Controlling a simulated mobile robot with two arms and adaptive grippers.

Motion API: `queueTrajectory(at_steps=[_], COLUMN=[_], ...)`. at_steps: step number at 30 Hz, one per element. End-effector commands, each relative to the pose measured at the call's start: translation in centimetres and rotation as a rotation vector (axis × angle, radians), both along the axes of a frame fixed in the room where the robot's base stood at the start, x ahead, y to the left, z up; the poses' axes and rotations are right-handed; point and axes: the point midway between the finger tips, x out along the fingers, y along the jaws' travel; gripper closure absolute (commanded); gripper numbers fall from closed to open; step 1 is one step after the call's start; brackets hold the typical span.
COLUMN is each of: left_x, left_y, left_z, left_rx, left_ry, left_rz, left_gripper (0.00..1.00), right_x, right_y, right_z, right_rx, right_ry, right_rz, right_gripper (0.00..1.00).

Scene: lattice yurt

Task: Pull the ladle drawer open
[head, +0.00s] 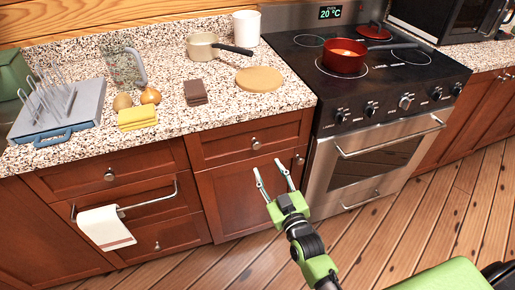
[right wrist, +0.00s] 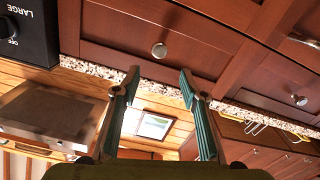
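No label shows which drawer is the ladle drawer. A shut wooden drawer (head: 225,148) with a round metal knob (head: 256,143) sits under the counter, left of the stove. In the right wrist view the knob (right wrist: 159,49) shows ahead of the fingers, on a closed drawer front (right wrist: 205,55). My right gripper (head: 267,167) is open and empty, its two fingers apart, a little below the knob in the head view. Its fingers (right wrist: 159,72) also show in the right wrist view, not touching the knob. Another shut drawer (head: 75,182) is further left. My left gripper is not in view.
A towel (head: 105,228) hangs on a rail (head: 150,201) at the left cabinet. The stove (head: 370,155) with its oven handle stands to the right.

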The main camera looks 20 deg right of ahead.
Motion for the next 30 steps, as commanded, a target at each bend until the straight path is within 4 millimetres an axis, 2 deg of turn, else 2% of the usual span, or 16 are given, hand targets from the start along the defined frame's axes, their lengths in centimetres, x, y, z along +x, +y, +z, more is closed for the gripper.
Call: queueTrajectory(at_steps=[1, 9, 15, 21, 30], left_x=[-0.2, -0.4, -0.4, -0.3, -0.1], left_y=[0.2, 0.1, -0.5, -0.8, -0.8], left_z=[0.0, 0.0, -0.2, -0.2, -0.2], left_rx=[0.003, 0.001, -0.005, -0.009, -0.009], left_ry=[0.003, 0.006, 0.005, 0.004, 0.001], left_rz=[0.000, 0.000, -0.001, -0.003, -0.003], left_gripper=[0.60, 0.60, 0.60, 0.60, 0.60], right_x=[1.2, 6.5, 9.4, 10.7, 10.8], right_y=[0.0, 0.2, 0.3, 0.4, 0.4], right_z=[0.1, 0.0, -0.1, -0.1, -0.1], right_rx=[0.001, -0.001, 0.001, 0.000, 0.000], right_ry=[-0.002, 0.000, 0.001, 0.002, 0.002], right_rz=[0.000, 0.001, 0.001, 0.000, 0.000], right_gripper=[0.61, 0.61, 0.61, 0.61, 0.61])
